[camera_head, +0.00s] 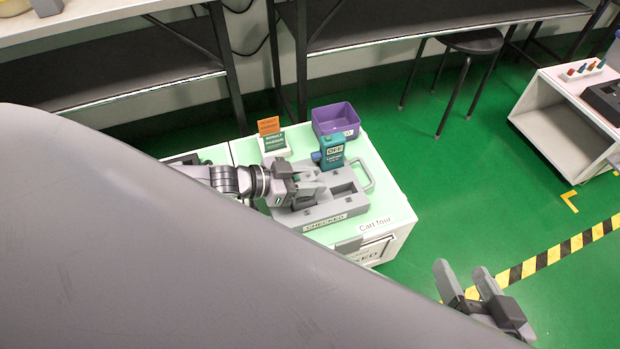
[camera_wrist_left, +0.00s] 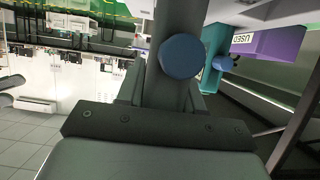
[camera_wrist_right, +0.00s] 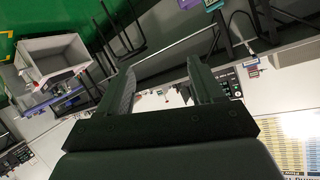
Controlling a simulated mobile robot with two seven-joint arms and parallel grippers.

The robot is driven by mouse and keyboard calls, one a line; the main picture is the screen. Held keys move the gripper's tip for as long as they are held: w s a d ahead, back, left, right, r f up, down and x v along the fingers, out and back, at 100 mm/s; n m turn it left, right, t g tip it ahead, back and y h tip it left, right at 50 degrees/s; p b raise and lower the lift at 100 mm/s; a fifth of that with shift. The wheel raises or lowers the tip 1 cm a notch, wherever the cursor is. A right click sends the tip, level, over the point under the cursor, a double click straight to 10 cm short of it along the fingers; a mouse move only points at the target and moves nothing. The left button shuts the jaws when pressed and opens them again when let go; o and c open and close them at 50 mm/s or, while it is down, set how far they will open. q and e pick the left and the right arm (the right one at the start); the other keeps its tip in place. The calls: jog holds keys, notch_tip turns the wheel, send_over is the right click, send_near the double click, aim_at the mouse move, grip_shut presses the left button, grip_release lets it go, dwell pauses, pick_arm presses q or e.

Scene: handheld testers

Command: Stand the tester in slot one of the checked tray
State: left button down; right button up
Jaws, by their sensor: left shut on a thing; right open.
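My left gripper (camera_head: 314,190) is low over the grey checked tray (camera_head: 318,214) on the cart. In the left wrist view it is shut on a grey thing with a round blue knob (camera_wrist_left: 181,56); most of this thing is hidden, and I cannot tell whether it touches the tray. A teal tester (camera_head: 333,152) marked OFF stands upright at the tray's back edge, and it also shows in the left wrist view (camera_wrist_left: 213,45). An opening (camera_head: 344,190) shows to the right of my left gripper. My right gripper (camera_head: 466,284) is open and empty, away from the cart.
A purple bin (camera_head: 336,120) stands behind the tray. A holder with orange and green cards (camera_head: 271,136) stands at the back left. The cart's front right corner (camera_head: 392,216) is clear. A bench and a stool (camera_head: 470,44) are beyond.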

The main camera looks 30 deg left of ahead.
pick_arm(q)
jog(key=c, duration=0.7)
grip_release()
jog(key=shift+s+a+r, duration=0.15)
jog(key=shift+r, duration=0.05)
jog(key=p+v, duration=0.4)
jog(key=v, duration=0.7)
jog(key=shift+s+a+r, duration=0.1)
jog(key=shift+s+r, duration=0.1)
jog(key=shift+r, duration=0.05)
pick_arm(e)
jog(key=d, duration=0.1)
jog(key=d+h, duration=0.1)
jog(key=s+d+r+h, duration=0.1)
jog(key=shift+s+d+n, duration=0.1)
jog(key=shift+d+n, duration=0.2)
jog(key=shift+n, duration=0.1)
jog(key=shift+s+f, duration=0.1)
jog(key=shift+f, duration=0.05)
jog(key=shift+a, duration=0.1)
